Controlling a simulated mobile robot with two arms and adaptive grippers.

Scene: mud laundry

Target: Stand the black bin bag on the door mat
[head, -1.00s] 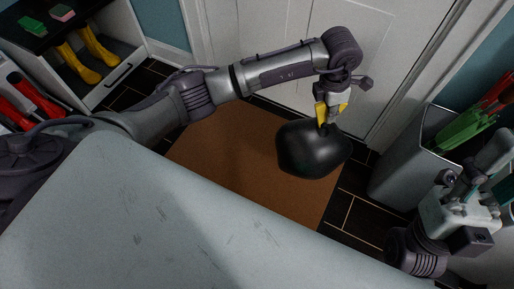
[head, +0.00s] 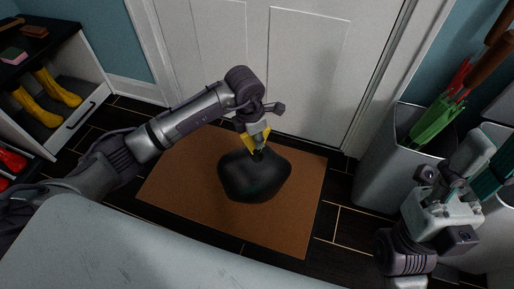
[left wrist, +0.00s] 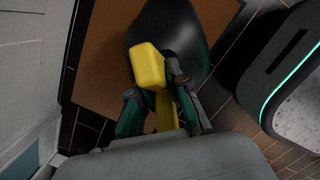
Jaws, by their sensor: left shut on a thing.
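The black bin bag (head: 254,178) hangs or stands upright over the middle of the brown door mat (head: 185,185); whether its base touches the mat I cannot tell. My left gripper (head: 257,151), with yellow fingers, is shut on the bag's neck from above. In the left wrist view the bag (left wrist: 195,28) is partly hidden behind the gripper (left wrist: 160,75), and the mat (left wrist: 100,60) shows beside it. My right gripper (head: 478,160) is at the right of the head view, away from the bag and mat; its fingers do not show clearly.
A white door (head: 270,60) stands behind the mat. A grey bin (head: 385,165) holding long-handled things, one green (head: 435,122), is right of the mat. A shelf with yellow boots (head: 55,90) is at the left. Dark tiled floor surrounds the mat.

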